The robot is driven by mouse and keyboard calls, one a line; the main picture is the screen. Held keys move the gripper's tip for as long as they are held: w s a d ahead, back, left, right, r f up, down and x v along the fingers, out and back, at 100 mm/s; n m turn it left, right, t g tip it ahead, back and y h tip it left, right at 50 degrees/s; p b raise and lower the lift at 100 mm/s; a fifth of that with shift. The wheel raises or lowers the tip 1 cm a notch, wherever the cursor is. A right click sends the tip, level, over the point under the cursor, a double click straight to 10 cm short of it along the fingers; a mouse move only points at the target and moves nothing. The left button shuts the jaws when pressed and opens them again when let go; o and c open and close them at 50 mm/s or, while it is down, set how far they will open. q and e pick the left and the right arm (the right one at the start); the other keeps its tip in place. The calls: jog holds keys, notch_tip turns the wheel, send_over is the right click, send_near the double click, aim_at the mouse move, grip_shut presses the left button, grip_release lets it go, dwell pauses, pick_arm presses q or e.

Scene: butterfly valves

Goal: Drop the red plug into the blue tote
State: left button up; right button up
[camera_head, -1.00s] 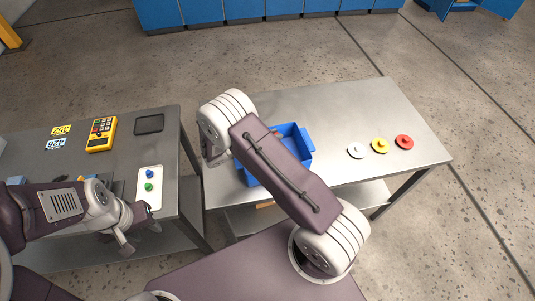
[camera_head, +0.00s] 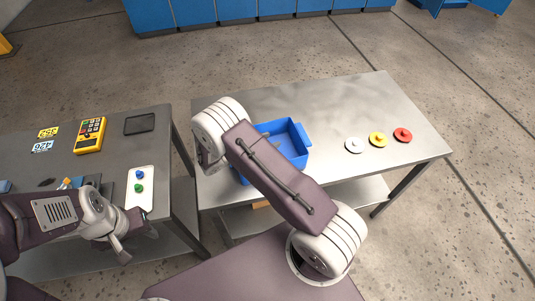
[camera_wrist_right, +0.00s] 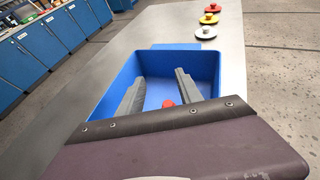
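The red plug (camera_wrist_right: 167,103) shows in the right wrist view against the floor of the blue tote (camera_wrist_right: 113,88), in the gap between my right fingers. Its lower part is hidden by my gripper's body. My right gripper (camera_wrist_right: 160,77) is open over the tote, with its fingers apart and not closed on the plug. The tote also shows in the head view (camera_head: 303,146), partly behind my right arm, and the plug is hidden there. My left gripper (camera_head: 147,231) is beside the white tray on the left table. Its finger opening is not clear.
White (camera_head: 354,145), yellow (camera_head: 378,140) and red (camera_head: 403,135) knobbed discs stand right of the tote on the metal table (camera_head: 340,105). The left table holds a white tray (camera_head: 146,176) with blue and green plugs, a yellow device (camera_head: 90,135) and a black pad (camera_head: 140,124).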

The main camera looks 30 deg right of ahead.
jog(key=shift+a, duration=0.15)
jog(key=b+v, duration=0.2)
jog(key=v, duration=0.7)
